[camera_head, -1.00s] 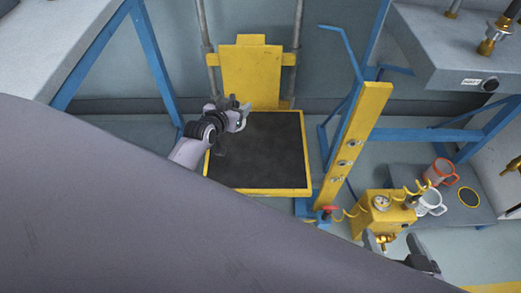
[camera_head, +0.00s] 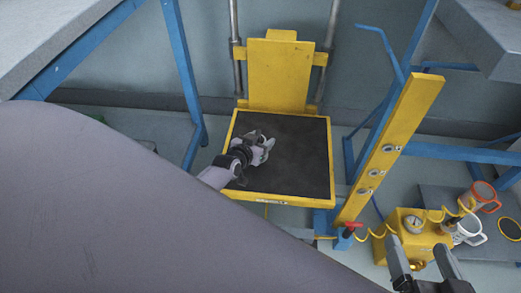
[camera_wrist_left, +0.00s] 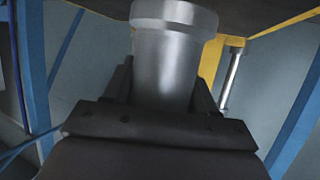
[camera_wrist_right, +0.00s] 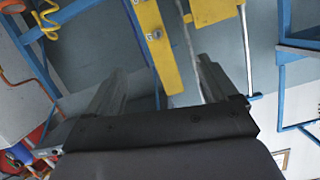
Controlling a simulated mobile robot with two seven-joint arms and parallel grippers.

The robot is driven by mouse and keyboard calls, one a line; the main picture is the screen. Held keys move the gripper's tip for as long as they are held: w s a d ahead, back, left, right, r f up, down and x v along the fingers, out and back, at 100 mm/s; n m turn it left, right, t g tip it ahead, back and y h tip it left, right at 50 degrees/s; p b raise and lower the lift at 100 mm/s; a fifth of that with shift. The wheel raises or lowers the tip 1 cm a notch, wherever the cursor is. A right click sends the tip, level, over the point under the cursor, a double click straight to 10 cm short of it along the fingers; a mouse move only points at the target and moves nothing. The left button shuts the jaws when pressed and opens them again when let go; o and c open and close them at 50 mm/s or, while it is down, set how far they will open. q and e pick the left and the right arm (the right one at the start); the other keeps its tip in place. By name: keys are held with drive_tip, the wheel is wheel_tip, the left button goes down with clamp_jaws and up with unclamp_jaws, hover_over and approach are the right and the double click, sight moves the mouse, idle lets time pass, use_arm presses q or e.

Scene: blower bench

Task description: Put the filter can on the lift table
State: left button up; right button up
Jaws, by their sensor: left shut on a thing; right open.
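The lift table (camera_head: 308,165) is a yellow-framed platform with a black top, in the middle of the head view. My left gripper (camera_head: 264,150) is in front of the left half of that black top. In the left wrist view, the left jaws are shut on a grey metal cylinder with a wider rim, the filter can (camera_wrist_left: 170,55).
A yellow post (camera_head: 392,150) stands right of the platform. A yellow box with a gauge (camera_head: 412,235) and coiled hose is near my right gripper. Mugs (camera_head: 480,197) stand on a low grey shelf. Benches with blue legs flank the platform; its right half is bare.

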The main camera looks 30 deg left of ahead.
use_arm(q)
wheel_tip(320, 180, down, 3)
drive_tip(key=shift+r+b, duration=0.1)
drive_tip(key=shift+b, duration=0.55)
use_arm(e)
drive_tip(key=shift+s+d+n+t, duration=0.2)
drive_tip(key=shift+d+n+t, duration=0.2)
drive_tip(key=shift+d+t, duration=0.15)
use_arm(q)
drive_tip(key=shift+f, duration=0.2)
drive_tip(key=shift+f, duration=0.15)
drive_tip(key=o, duration=1.2)
use_arm(e)
drive_tip(key=shift+d, duration=0.1)
